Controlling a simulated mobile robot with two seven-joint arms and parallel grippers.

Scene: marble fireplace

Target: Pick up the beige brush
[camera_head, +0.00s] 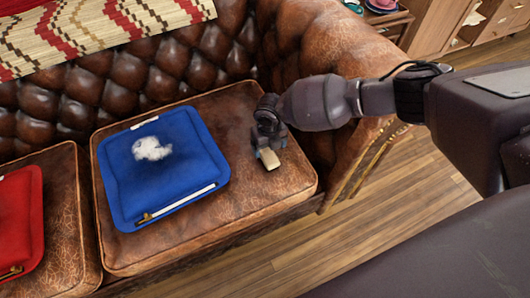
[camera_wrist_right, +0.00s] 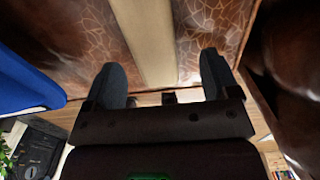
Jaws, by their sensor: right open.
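The beige brush (camera_head: 269,159), a small block-like shape, lies on the brown leather seat to the right of the blue cushion. Part of it is hidden by my right gripper (camera_head: 267,136), which is just above and behind it. In the right wrist view the brush shows as a long beige strip (camera_wrist_right: 145,40) running between the two fingers of my right gripper (camera_wrist_right: 163,72). The fingers are apart, with a gap to either side of the brush. My left gripper is not in view.
A blue cushion (camera_head: 195,160) with a white fluffy thing (camera_head: 152,149) and a thin white stick (camera_head: 180,202) lies left of the brush. A red cushion (camera_head: 20,225) is farther left. The sofa's tufted back and rolled right arm (camera_head: 312,50) enclose the seat (camera_head: 245,205).

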